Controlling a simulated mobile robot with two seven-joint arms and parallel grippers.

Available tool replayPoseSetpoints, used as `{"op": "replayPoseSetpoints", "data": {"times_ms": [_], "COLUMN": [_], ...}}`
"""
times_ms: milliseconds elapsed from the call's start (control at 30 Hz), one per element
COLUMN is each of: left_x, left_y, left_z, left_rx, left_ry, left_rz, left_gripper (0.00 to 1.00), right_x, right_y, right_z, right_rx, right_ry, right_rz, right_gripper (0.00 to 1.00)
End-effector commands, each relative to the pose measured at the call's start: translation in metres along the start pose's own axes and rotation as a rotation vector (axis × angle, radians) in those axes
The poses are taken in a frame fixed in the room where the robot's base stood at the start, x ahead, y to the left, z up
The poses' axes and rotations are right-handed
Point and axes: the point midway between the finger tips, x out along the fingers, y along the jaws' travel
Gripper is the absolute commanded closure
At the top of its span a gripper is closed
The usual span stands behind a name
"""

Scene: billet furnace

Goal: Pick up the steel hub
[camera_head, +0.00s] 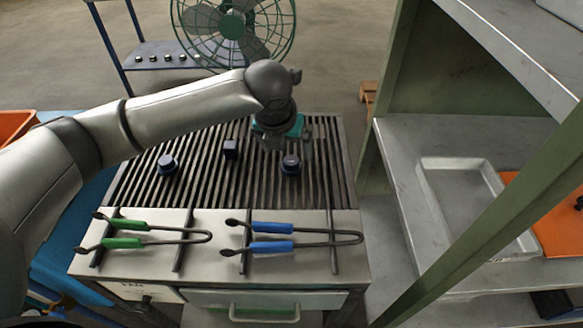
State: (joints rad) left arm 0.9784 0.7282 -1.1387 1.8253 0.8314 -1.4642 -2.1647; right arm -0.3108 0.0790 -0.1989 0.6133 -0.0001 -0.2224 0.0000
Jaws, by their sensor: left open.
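Two dark round stepped pieces that look like hubs lie on the slatted grate (328,180). One hub (291,166) is at the right, just below my left gripper in the picture. The other hub (168,165) is at the left. I cannot tell from their look which is the steel hub. A dark square block (231,149) lies between them. My left gripper (289,146) is open, points down over the right part of the grate and holds nothing visible. Its gap to the right hub is hard to judge. My right gripper is not in view.
Green-handled tongs (125,225) and blue-handled tongs (272,228) lie on the front ledge (215,225). A green post and shelf unit with a shallow metal tray (462,175) stands at the right. A fan (232,28) stands behind. An orange bin (15,126) is at left.

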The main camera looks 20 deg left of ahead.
Motion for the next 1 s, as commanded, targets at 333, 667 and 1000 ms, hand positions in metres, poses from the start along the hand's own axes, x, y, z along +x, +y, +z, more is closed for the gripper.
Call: {"op": "replayPoseSetpoints", "data": {"times_ms": [333, 667, 1000], "left_x": [0.034, 0.076, 0.078], "left_y": [0.0, -0.001, -0.001], "left_z": [0.0, 0.001, 0.002], "left_rx": [0.0, 0.001, 0.002], "left_ry": [0.001, 0.0, -0.001], "left_rz": [0.001, 0.0, 0.0], "left_gripper": [0.01, 0.01, 0.07], "right_x": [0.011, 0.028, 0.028], "right_y": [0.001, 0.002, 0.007], "right_z": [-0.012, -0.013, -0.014], "right_rx": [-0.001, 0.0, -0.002], "right_ry": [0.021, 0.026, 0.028], "right_rz": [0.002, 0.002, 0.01], "right_gripper": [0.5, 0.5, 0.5]}}
